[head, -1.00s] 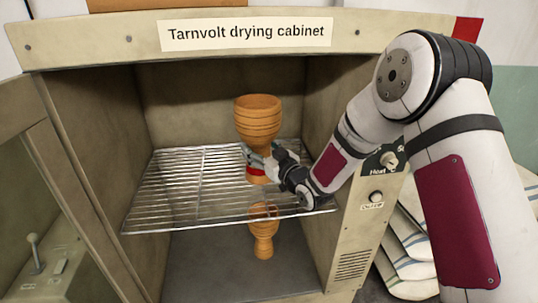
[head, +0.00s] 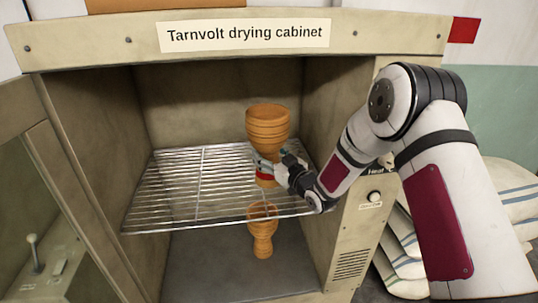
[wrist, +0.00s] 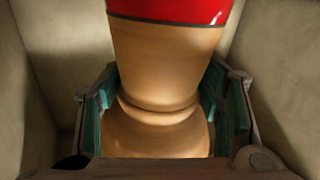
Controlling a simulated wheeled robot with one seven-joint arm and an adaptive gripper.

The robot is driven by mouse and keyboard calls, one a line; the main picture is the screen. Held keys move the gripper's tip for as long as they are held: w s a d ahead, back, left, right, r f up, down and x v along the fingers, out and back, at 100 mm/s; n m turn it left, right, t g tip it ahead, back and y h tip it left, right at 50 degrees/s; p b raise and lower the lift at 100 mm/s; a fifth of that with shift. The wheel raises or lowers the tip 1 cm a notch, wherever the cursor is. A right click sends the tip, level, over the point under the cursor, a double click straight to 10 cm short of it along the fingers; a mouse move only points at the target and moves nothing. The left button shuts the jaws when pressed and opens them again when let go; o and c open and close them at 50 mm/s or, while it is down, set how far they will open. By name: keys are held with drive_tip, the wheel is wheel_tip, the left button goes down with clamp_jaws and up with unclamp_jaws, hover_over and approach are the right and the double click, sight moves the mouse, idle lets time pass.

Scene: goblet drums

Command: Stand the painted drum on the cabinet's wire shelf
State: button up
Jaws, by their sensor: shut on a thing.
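The painted drum (head: 267,122) is an orange-brown goblet shape with a ringed, wide bowl on top and a red band near its foot. It is upright inside the cabinet, over the right part of the wire shelf (head: 175,190). I cannot tell whether its foot touches the wires. My gripper (head: 264,164) comes in from the right and is shut on the drum's narrow lower part. In the wrist view, teal pads flank the drum's waist (wrist: 160,112), and the red band (wrist: 175,10) shows at the top.
A second, smaller-looking orange goblet drum (head: 263,240) stands below the shelf, seen partly through the wires. The cabinet's right wall (head: 325,105) is close to my gripper. The left half of the shelf is bare. The open door (head: 45,190) is at the left.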

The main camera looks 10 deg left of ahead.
drive_tip(key=o, duration=1.9)
drive_tip(key=shift+f, duration=0.2)
drive_tip(key=shift+r, duration=0.1)
drive_tip(key=shift+r, duration=0.2)
drive_tip(key=v, duration=1.2)
drive_tip(key=shift+f, duration=0.1)
